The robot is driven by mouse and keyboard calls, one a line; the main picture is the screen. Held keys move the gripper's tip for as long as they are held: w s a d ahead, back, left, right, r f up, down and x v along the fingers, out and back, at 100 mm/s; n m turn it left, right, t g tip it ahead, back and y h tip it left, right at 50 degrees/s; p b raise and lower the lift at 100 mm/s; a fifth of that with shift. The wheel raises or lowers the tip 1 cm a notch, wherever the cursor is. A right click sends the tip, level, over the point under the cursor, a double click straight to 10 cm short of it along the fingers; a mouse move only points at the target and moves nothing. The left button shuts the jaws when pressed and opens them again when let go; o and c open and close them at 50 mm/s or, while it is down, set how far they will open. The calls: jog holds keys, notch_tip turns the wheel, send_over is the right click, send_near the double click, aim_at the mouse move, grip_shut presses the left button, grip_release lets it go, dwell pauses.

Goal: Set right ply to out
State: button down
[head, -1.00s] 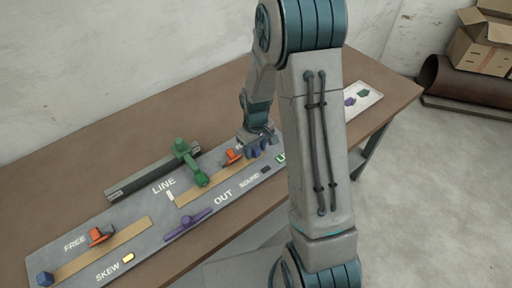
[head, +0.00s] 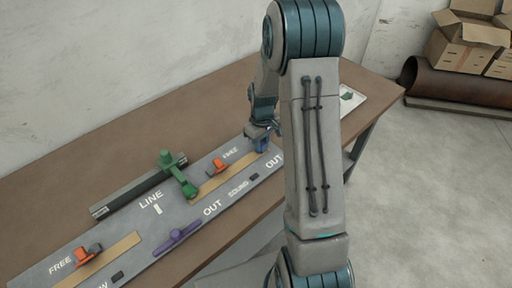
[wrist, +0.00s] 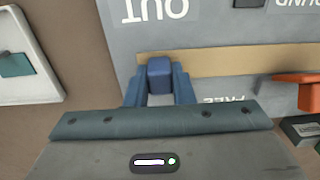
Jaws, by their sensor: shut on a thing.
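The right ply is a blue block (head: 262,144) at the right end of the right tan strip (head: 222,178) on the grey panel. My gripper (wrist: 160,88) is shut on it; in the wrist view the block (wrist: 160,74) sits between the two blue fingers, over the strip near its end. An OUT label (wrist: 156,10) is beside the strip there. In the head view an OUT label (head: 274,160) shows near the block, partly covered by my arm. An orange piece (head: 217,167) with a FREE label stands beside the same strip.
A green lever (head: 180,175) stands by the LINE label and a dark rail. A purple bar (head: 176,238) lies by the middle OUT label. Another tan strip (head: 100,260) with an orange piece (head: 86,256) is at lower left. A white tray (wrist: 24,60) is beside the panel.

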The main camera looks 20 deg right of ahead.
jog(key=shift+w+d+r, duration=0.1)
jog(key=shift+d, duration=0.1)
jog(key=c, duration=1.3)
grip_release()
jog(key=shift+o, duration=0.3)
jog(key=shift+d, duration=0.2)
jog(key=shift+a, duration=0.15)
notch_tip(320, 180, up, 14)
jog(key=shift+b, duration=0.45)
